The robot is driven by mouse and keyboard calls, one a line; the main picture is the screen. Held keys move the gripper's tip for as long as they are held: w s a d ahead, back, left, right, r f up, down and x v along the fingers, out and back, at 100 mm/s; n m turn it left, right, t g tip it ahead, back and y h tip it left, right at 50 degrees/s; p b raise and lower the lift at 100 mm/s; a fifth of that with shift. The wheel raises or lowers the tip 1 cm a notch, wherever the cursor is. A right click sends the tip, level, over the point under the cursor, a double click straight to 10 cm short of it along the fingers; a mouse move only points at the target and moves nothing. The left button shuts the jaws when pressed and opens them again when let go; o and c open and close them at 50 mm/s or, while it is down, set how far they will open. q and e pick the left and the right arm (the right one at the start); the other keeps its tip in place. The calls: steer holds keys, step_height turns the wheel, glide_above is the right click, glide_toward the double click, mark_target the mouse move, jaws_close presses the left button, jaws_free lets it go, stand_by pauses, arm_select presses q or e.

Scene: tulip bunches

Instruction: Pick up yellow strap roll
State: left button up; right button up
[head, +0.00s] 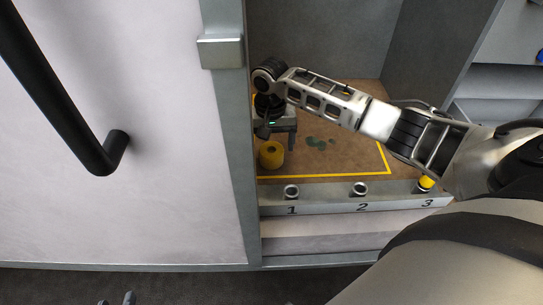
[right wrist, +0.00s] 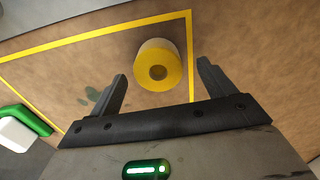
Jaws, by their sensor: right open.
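The yellow strap roll (head: 270,154) stands upright on the brown cabinet floor, near the left side of the yellow outline. My right gripper (head: 278,146) is beside and above it, pointing down, open and empty. In the right wrist view the roll (right wrist: 158,66) shows its round top with a dark centre hole. It lies between the lines of the two open fingers (right wrist: 162,74), ahead of the palm. I cannot tell if a finger touches it.
A grey front ledge (head: 325,196) carries posts numbered 1, 2 and 3; a yellow piece (head: 426,183) sits at 3. A grey door with a black handle (head: 115,150) stands left. Cabinet walls enclose the space. Dark green patches (head: 316,142) mark the floor.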

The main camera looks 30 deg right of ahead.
mark_target(272, 149)
steer(key=f, duration=0.3)
steer(key=shift+d+f+b, duration=0.2)
steer(key=shift+f+b, duration=0.15)
steer(key=shift+f, duration=0.05)
steer(key=c, duration=1.2)
steer(key=shift+o, duration=0.2)
steer(key=shift+r, duration=0.1)
